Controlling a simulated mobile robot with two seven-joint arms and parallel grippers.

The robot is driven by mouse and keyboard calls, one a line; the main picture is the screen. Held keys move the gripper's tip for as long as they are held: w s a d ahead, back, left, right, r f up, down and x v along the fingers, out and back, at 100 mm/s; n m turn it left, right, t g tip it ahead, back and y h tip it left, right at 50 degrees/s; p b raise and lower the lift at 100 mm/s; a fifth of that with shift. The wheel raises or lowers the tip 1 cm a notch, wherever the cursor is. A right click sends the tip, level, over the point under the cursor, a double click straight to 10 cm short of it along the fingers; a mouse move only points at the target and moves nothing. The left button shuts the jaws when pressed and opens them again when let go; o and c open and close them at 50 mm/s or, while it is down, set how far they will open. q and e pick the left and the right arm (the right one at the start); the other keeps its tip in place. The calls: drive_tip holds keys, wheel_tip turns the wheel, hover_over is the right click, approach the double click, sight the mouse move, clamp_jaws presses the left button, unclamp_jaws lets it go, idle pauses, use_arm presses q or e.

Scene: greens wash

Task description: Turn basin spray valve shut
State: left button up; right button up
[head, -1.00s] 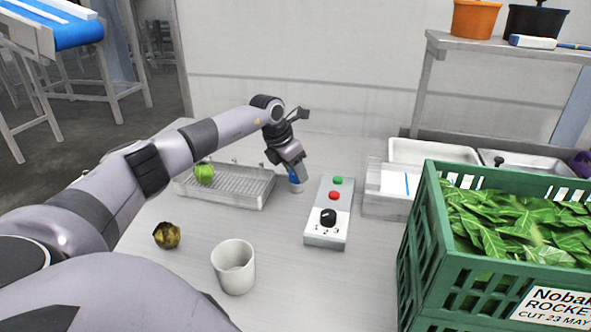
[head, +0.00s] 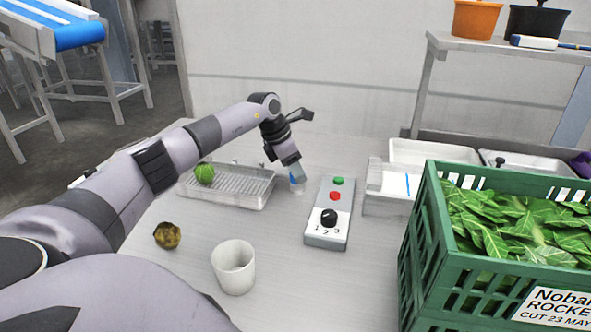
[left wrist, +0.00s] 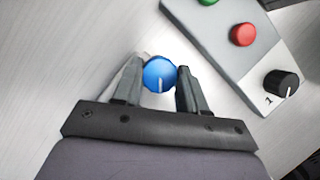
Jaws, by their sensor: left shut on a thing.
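The gripper hides part of the knob in the head view. My right gripper is not in view.
A control box (head: 327,236) with green and red buttons and a black dial stands close right of the valve. A wire-rack tray (head: 235,190) with a green ball-shaped item is at left. A white cup (head: 233,267) and a green crate (head: 420,245) of leaves stand nearer.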

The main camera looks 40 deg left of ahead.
use_arm(q)
drive_tip(key=o, duration=1.1)
drive_tip(key=shift+c, duration=0.2)
drive_tip(key=v, duration=0.7)
drive_tip(key=shift+s+r, duration=0.1)
